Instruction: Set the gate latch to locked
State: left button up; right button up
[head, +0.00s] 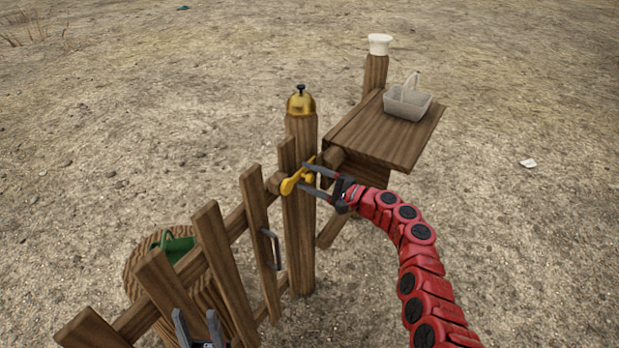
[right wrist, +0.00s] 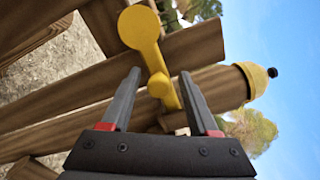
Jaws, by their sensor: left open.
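The yellow gate latch (head: 293,182) sits near the top of the gate, beside the wooden gate post (head: 300,235). In the right wrist view the latch (right wrist: 142,30) has a round disc end, an arm and a smaller knob. My right gripper (head: 311,178) is open at the latch; it also shows in the right wrist view (right wrist: 160,78). The knob and lower arm of the latch appear between its two spread fingers, with gaps on both sides. Whether a finger touches the latch I cannot tell. My left gripper (head: 198,318) is open and empty at the bottom, by the gate slats.
A brass bell (head: 301,103) tops the gate post. A wooden shelf (head: 375,135) at right carries a pale basket (head: 408,103). A grey handle (head: 271,249) is on the gate. A green object (head: 177,246) rests on a stump behind. Open ground lies right.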

jog(key=shift+d, duration=0.1)
jog(key=shift+s+d, duration=0.25)
jog(key=p+v, duration=0.1)
jog(key=v, duration=1.5)
jog(key=shift+s+d, duration=0.2)
jog(key=shift+w+f, duration=0.1)
